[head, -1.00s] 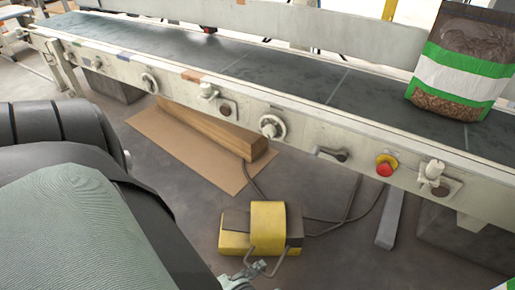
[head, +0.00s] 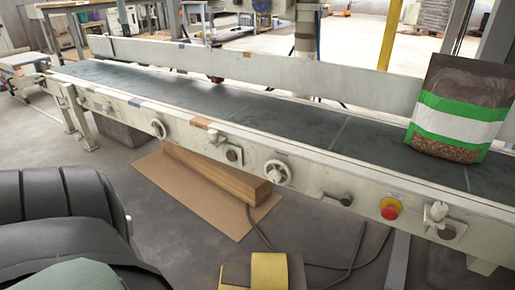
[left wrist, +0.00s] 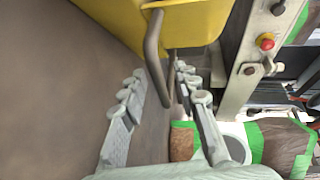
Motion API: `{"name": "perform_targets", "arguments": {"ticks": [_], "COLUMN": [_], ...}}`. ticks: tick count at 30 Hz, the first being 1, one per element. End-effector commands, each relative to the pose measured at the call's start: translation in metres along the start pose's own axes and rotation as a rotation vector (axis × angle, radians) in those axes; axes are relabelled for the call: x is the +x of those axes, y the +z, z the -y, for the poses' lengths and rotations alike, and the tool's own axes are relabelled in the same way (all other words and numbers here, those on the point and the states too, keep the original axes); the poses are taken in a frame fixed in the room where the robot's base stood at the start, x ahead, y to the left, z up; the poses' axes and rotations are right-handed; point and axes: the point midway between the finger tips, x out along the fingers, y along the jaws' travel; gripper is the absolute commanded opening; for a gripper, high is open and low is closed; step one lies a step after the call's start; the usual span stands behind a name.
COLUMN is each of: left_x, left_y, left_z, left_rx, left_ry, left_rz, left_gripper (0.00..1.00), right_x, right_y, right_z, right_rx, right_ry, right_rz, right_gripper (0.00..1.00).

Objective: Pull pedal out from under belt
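The yellow and dark pedal (head: 268,272) is on the floor at the bottom edge of the head view, on the near side of the belt conveyor (head: 250,110); its lower part is cut off. In the left wrist view the yellow pedal body (left wrist: 190,22) fills the top, with a grey bent bar handle (left wrist: 153,45) hanging from it. My left gripper (left wrist: 160,76) is open, its two fingers spread on either side of the handle, with gaps visible. My right gripper is in neither view.
A wooden beam (head: 220,170) lies on a cardboard sheet (head: 178,192) partly under the belt. A dark cable (head: 335,267) runs on the floor by the pedal. A pellet bag (head: 462,112) stands on the belt at right. A red stop button (head: 390,211) is on the belt's side.

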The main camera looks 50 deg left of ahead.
Motion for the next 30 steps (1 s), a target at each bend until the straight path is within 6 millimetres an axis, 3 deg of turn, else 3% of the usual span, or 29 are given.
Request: {"name": "perform_targets", "arguments": {"ticks": [7,11,24,30], "left_x": [-0.001,-0.012,-0.099,-0.118], "left_y": [0.000,0.000,0.000,0.000], "left_z": [0.000,-0.001,-0.001,0.000], "left_rx": [0.000,0.000,0.000,0.000], "left_ry": [0.000,0.002,0.002,0.001], "left_rz": [0.000,0.001,0.000,0.000], "left_gripper": [0.31,0.31,0.31,0.31], "right_x": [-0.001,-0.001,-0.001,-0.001], "right_y": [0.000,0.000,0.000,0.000], "right_z": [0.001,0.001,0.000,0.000], "right_rx": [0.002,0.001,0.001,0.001], "right_ry": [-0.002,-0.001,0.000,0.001], "right_rz": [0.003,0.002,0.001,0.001], "right_gripper": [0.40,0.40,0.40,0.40]}}
